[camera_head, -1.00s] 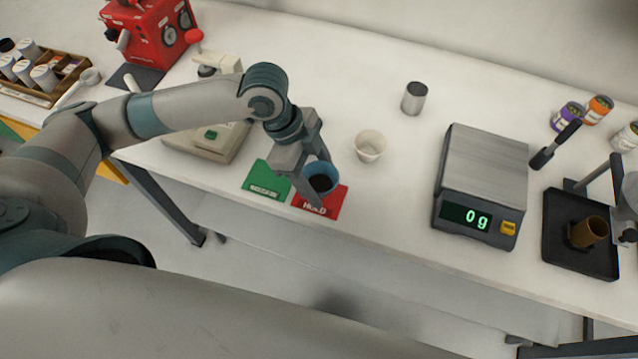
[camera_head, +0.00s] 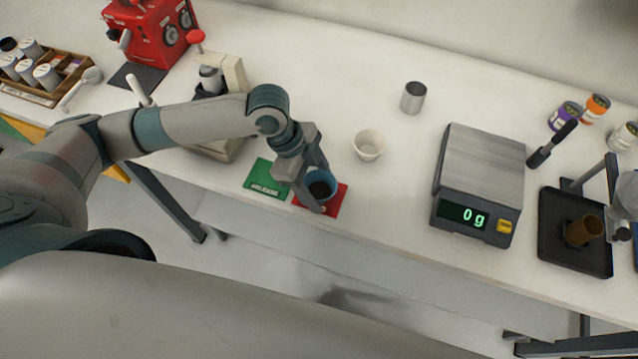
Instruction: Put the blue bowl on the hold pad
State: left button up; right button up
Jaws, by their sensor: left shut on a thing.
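The blue bowl (camera_head: 321,183) has dark contents and is at the red hold pad (camera_head: 335,202), near the front edge of the white table. My left gripper (camera_head: 316,192) is shut on the bowl, with its fingers at the bowl's side. The bowl and gripper hide much of the pad and most of its lettering. I cannot tell whether the bowl's base touches the pad. The green release pad (camera_head: 264,178) lies just left of the red pad.
A white cup (camera_head: 368,145) stands close to the right of the bowl, and a metal cup (camera_head: 413,97) is behind it. A scale (camera_head: 478,185) reading 0 g is at right. A red machine (camera_head: 152,32) is at back left. The table's middle is mostly clear.

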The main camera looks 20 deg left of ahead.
pick_arm(q)
jog(key=shift+f, duration=0.1)
jog(key=o, duration=1.2)
jog(key=shift+b+v, duration=1.7)
jog(key=shift+v, duration=4.4)
